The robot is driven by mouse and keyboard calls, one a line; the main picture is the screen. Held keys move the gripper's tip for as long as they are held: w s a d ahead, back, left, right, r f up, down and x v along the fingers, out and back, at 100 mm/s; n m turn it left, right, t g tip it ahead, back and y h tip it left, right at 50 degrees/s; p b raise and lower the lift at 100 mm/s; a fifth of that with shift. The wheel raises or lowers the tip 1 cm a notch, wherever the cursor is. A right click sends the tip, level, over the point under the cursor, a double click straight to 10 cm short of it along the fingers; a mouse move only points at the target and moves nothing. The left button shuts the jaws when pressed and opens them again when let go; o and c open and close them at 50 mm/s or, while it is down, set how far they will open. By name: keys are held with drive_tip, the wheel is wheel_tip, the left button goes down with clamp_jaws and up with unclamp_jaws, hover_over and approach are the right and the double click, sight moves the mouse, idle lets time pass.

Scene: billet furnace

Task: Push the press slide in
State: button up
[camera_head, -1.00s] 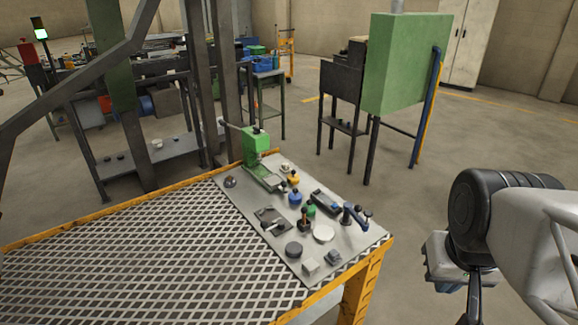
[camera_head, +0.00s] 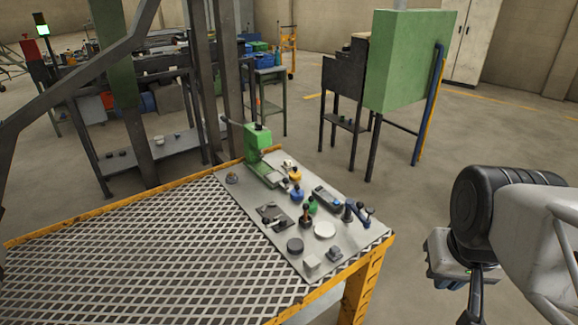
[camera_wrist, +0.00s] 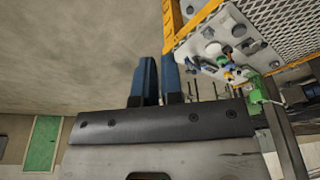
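The green press (camera_head: 256,139) stands at the back of a grey plate on the table. Its slide (camera_head: 268,175) seems to be the low green part at its front; how far out it sits is too small to tell. The press also shows small in the wrist view (camera_wrist: 256,98). My gripper (camera_wrist: 160,82) has two blue fingers close together with a narrow gap, nothing visible between them. In the head view my arm's end is at the right, over the floor, well apart from the press and the table.
The grey plate (camera_head: 240,203) also carries several knobs, a blue lever (camera_head: 358,212), a white disc (camera_head: 325,230) and small blocks. The table has a yellow edge (camera_head: 365,280) and mesh top. A green cabinet (camera_head: 405,65) stands behind. The floor between arm and table is clear.

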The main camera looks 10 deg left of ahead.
drive_tip(key=o, duration=0.5)
drive_tip(key=shift+w+r, duration=0.1)
drive_tip(key=shift+w, duration=0.15)
drive_tip(key=shift+c, duration=0.2)
drive_tip(key=shift+o, duration=1.3)
drive_tip(key=shift+w+a+r, duration=0.1)
drive_tip(key=shift+w+r, duration=0.05)
drive_tip(key=shift+w, duration=0.2)
drive_tip(key=shift+o, duration=0.5)
drive_tip(key=w+a+r+n, duration=0.1)
drive_tip(key=w+a, duration=0.1)
drive_tip(key=w, duration=0.6)
drive_tip(key=w+a+r, duration=0.2)
drive_tip(key=w, duration=0.6)
drive_tip(key=shift+w+a+r+n+g+y, duration=0.2)
drive_tip(key=shift+a+r+n+g+y, duration=0.05)
drive_tip(key=shift+n+g+y, duration=0.15)
drive_tip(key=n+g+y, duration=0.1)
drive_tip(key=n+g, duration=0.2)
drive_tip(key=n, duration=0.2)
hover_over(286, 178)
drive_tip(key=w+d, duration=0.1)
wheel_tip(286, 178, down, 26)
drive_tip(key=f, duration=0.1)
drive_tip(key=shift+r, duration=0.3)
drive_tip(key=shift+f, duration=0.1)
